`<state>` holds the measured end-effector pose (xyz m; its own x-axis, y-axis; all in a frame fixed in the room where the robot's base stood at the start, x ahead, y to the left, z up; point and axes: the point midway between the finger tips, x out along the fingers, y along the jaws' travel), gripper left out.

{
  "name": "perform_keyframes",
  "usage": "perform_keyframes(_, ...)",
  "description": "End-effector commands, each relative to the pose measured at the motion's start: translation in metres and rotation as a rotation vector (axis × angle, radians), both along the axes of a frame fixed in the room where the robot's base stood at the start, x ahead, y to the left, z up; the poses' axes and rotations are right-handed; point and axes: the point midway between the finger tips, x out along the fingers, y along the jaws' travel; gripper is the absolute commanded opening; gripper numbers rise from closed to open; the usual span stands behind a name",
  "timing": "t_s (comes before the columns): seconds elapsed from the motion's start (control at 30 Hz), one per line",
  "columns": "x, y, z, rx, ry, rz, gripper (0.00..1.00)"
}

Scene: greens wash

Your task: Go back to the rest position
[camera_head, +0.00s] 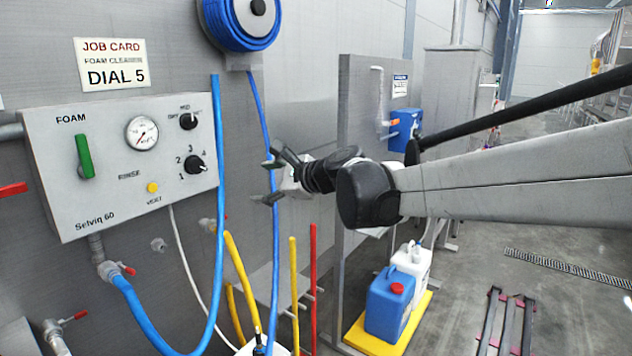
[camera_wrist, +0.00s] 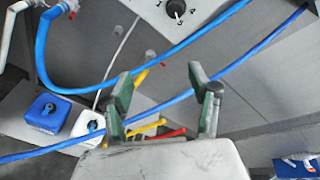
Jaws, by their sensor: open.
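My gripper (camera_head: 267,181) is open and empty in the head view. It hangs in the air to the right of the grey foam panel (camera_head: 120,205), apart from its numbered dial (camera_head: 194,164). My arm reaches in from the right edge. In the wrist view my gripper (camera_wrist: 160,82) has its two fingers spread, with nothing held between them. A blue hose (camera_wrist: 165,108) passes behind the fingers there. The dial also shows at the top of the wrist view (camera_wrist: 176,8); its exact setting is too small to read.
The panel has a green lever (camera_head: 85,157), upright, and a gauge (camera_head: 142,134). A blue hose reel (camera_head: 240,28) hangs above. Yellow (camera_head: 294,290) and red (camera_head: 313,285) poles stand below my gripper. A blue canister (camera_head: 388,308) stands on a yellow tray (camera_head: 420,310).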

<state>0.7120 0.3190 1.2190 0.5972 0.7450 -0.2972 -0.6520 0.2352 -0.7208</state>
Motion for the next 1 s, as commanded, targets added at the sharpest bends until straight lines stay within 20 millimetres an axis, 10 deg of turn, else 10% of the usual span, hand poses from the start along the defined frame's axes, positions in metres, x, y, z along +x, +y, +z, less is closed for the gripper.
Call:
perform_keyframes(0.47,-0.135,-0.131,-0.042,-0.698,-0.314,0.172,0.57)
perform_keyframes(1.0,-0.292,-0.273,-0.134,-1.452,-0.469,0.54,0.57)
